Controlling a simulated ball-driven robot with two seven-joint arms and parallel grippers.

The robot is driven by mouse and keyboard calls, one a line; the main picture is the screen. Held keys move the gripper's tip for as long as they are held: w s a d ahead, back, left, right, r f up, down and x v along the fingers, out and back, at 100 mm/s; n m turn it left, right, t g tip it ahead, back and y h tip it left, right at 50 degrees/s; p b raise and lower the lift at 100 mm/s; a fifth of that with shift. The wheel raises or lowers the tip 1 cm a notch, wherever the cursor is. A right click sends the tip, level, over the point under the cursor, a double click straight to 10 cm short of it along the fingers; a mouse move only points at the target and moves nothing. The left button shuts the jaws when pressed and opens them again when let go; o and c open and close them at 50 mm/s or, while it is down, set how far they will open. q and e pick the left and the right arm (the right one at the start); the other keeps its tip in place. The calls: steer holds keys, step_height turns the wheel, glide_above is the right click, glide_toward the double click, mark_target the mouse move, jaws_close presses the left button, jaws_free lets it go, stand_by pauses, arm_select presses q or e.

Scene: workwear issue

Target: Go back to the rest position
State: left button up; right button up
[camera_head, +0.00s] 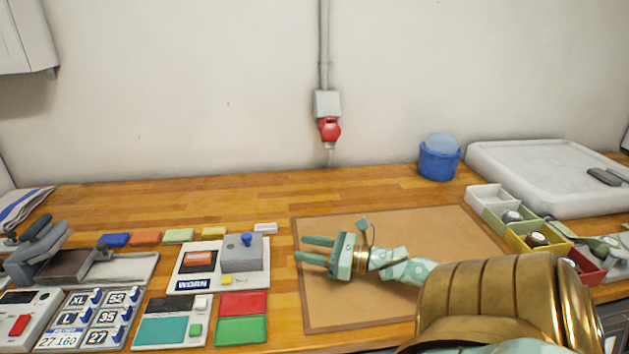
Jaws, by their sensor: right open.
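My right gripper (317,250) reaches in from the right over the brown mat (395,310) on the wooden counter. Its two pale green fingers point left, spread apart, with nothing between them. The brass and green links of my right arm cover the lower right of the view and hide part of the mat. My left gripper is not in view.
To the left stand a grey press (45,250), a size panel (95,317), a "WORN" box (220,265) and red and green pads (243,304). To the right are small bins (492,198), a white tray (490,160) and a blue bucket (439,160). The counter's back middle is clear.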

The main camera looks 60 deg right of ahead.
steer(key=shift+s+d, duration=0.15)
steer(key=shift+s, duration=0.3)
steer(key=shift+r, duration=0.1)
